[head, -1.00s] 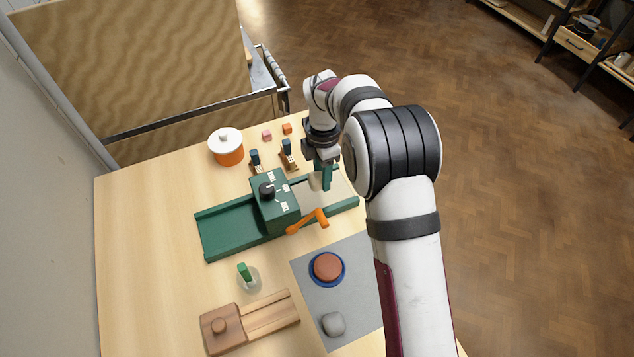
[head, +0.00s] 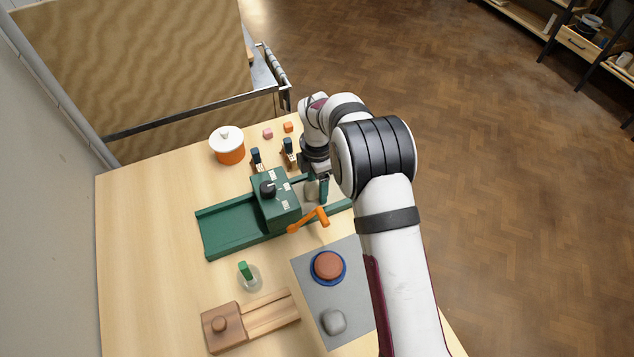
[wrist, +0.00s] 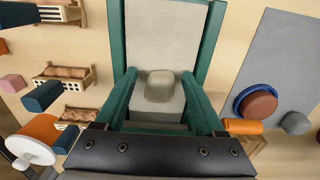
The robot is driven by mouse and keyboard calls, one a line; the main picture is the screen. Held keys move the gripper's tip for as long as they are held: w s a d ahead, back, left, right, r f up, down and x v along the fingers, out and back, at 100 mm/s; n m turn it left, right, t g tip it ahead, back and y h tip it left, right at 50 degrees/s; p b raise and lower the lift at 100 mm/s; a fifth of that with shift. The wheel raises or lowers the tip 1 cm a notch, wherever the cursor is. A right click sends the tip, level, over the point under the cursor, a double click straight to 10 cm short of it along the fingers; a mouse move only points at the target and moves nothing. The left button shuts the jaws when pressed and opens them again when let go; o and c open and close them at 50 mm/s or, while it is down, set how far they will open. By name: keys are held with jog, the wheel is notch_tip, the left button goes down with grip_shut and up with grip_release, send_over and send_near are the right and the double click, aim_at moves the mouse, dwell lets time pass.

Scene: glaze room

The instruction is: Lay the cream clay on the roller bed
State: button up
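The cream clay (wrist: 158,88) sits between the two green fingers of my gripper (wrist: 158,96) in the wrist view. The fingers appear closed on its sides. In the head view the clay (head: 311,193) shows just beside my gripper (head: 318,190), low over the right part of the green slab roller (head: 240,228). The pale canvas roller bed (wrist: 165,30) runs between green rails beneath and beyond the clay. I cannot tell whether the clay touches the bed. My arm hides part of the bed in the head view.
The roller's green housing with a black knob (head: 268,189) and orange crank (head: 312,218) stands close left. A grey mat (head: 312,290) holds a terracotta disc (head: 328,264) on a blue dish and a grey lump (head: 333,321). An orange pot (head: 229,152) and small racks stand behind.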

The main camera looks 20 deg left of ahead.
aim_at(317, 191)
notch_tip(317, 191, up, 12)
jog(key=r, duration=0.1)
jog(key=s+d+r+m, duration=0.2)
jog(key=d+r+m, duration=0.3)
jog(key=d+m, duration=0.15)
jog(key=s+d+r+m+y, duration=0.1)
jog(key=s+d+r+m, duration=0.4)
jog(key=s+d+m, duration=0.6)
jog(key=s+d+f+m, duration=0.2)
jog(key=s+d+m, duration=0.1)
jog(key=s+m, duration=0.4)
jog(key=s+d+f+m, duration=0.2)
jog(key=s+d+m, duration=0.2)
jog(key=s+m, duration=0.4)
jog(key=shift+s+y, duration=0.35)
jog(key=shift+y, duration=0.05)
